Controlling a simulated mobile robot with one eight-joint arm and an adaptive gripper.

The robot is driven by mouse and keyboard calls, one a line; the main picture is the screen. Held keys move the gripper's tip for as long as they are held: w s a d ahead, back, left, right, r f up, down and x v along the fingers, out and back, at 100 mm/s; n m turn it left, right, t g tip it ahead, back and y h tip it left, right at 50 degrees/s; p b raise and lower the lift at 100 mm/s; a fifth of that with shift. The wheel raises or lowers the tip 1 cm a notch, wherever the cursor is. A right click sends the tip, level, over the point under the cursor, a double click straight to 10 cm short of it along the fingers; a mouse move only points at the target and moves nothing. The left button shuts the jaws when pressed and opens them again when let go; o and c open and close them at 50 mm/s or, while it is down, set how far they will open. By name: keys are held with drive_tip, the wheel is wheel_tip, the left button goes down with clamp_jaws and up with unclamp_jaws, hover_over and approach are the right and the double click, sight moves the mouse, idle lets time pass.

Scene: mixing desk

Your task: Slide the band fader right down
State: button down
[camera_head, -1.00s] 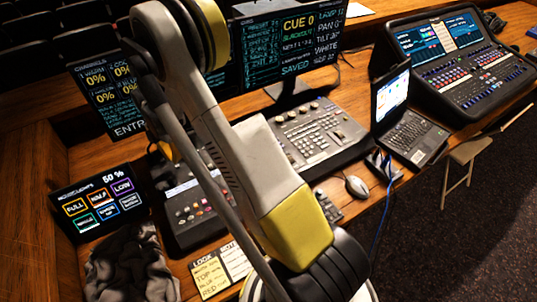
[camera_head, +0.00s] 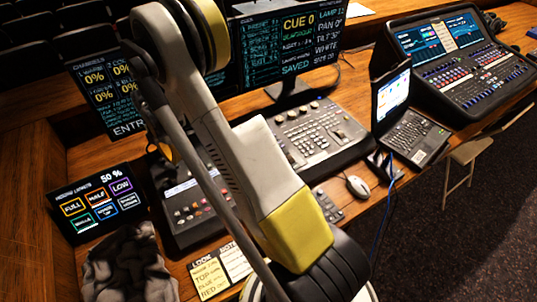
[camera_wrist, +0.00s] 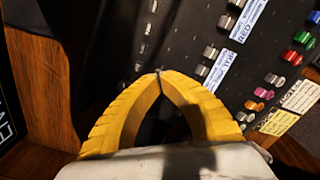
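The dark mixing desk (camera_wrist: 185,40) fills much of the wrist view, with short rows of small grey caps (camera_wrist: 138,66) and white label strips. Strips reading TOP (camera_wrist: 222,66) and RED (camera_wrist: 246,22) lie right of my gripper. I cannot tell which cap is the band fader. My gripper (camera_wrist: 158,74) has its yellow fingertips together over the desk's left part. A small grey bit shows at the tips; I cannot tell whether it is a cap held there.
Coloured caps (camera_wrist: 290,56) and a yellow note (camera_wrist: 280,121) lie at the right. A brown wooden edge (camera_wrist: 40,70) borders the left. The head view shows a house-lights screen (camera_head: 97,203), dark cloth (camera_head: 130,265), another console (camera_head: 312,135), a laptop (camera_head: 410,138) and a mouse (camera_head: 357,186).

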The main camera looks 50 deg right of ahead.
drive_tip(key=shift+f+b, duration=1.15)
drive_tip(key=shift+f, duration=0.1)
idle(0.4)
